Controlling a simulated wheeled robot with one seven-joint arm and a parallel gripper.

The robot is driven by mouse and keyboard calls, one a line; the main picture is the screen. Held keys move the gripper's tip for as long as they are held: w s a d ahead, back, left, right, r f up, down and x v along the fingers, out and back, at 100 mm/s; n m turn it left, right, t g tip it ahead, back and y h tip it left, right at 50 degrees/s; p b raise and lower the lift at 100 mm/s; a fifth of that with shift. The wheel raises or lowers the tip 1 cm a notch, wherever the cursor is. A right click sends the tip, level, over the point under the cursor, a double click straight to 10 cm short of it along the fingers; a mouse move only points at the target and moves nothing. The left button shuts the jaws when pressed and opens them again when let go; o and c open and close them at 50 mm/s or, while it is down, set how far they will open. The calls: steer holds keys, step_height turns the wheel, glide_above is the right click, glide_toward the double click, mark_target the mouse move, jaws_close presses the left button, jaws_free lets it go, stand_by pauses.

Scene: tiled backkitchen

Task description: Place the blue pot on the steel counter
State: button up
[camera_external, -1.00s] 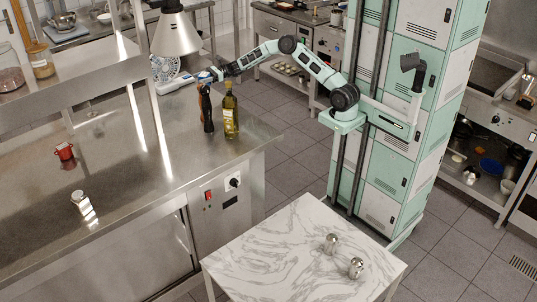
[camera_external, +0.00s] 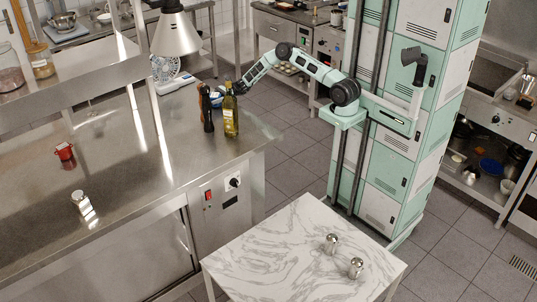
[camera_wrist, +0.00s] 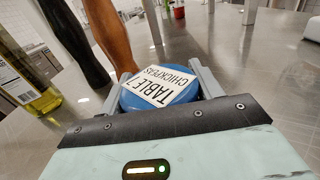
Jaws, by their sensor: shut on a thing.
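The blue pot (camera_wrist: 185,98), round with a white label reading "TABLE 7 CHICKPEAS", sits between the two fingers of my gripper (camera_wrist: 163,90) in the wrist view. My gripper is shut on it. In the external view a bit of the blue pot (camera_external: 216,100) shows low over the right end of the steel counter (camera_external: 130,165), behind the oil bottle (camera_external: 230,117) and the dark pepper mill (camera_external: 207,110). These partly hide the pot and the fingers. I cannot tell whether the pot's base touches the counter.
The oil bottle (camera_wrist: 25,80) and a brown mill (camera_wrist: 105,35) stand close to the left finger. A heat lamp (camera_external: 175,35) hangs above. A red pot (camera_external: 65,152) and a steel shaker (camera_external: 81,200) stand farther left. The counter's middle is clear.

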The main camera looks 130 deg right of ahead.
steer(key=shift+f, duration=0.25)
steer(key=shift+f, duration=0.1)
steer(key=shift+f, duration=0.15)
steer(key=o, duration=1.2)
steer(key=shift+s, duration=0.2)
steer(key=s+b, duration=0.1)
steer(key=s, duration=0.5)
steer(key=s+b, duration=0.1)
steer(key=s, duration=0.4)
steer(key=shift+s+r, duration=0.2)
steer(key=shift+s, duration=0.15)
